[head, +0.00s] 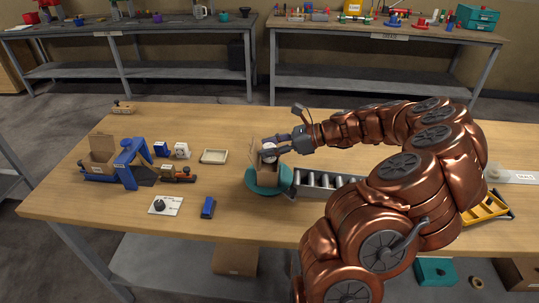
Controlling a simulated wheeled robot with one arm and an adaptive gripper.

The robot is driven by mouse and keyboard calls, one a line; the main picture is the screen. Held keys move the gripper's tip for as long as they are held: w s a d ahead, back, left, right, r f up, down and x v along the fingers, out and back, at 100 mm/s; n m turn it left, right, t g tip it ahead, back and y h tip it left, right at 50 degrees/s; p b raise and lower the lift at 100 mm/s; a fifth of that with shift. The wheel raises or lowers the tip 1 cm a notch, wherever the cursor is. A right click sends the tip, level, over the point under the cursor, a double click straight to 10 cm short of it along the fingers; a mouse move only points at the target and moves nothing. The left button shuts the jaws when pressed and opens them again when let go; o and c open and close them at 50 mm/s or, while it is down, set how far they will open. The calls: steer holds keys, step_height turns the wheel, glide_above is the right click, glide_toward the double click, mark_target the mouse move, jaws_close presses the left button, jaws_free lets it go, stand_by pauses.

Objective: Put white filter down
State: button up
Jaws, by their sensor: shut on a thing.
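My gripper (281,144) is over the middle of the wooden table (110,205), at the end of my copper arm. It is shut on a small whitish round thing (269,149), likely the white filter. The thing is at the mouth of an open cardboard box (266,173). Whether it touches the box inside is too small to tell. The box stands on a teal round turntable (256,187). A small white box-like thing (181,150) stands to the left, behind a dark and orange tool (178,174).
A shallow cream tray (214,157) lies left of the turntable. A roller conveyor (325,182) adjoins it on the right. A blue frame (128,160), a blue block (208,208) and a white plate with a dark knob (165,206) lie left. The front left table is clear.

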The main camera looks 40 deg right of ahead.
mark_target(269, 159)
steer(key=shift+w+f, duration=0.2)
steer(key=shift+f, duration=0.05)
steer(key=shift+f+p, duration=0.5)
steer(key=shift+f, duration=1)
steer(key=shift+f, duration=0.65)
steer(key=o, duration=1.2)
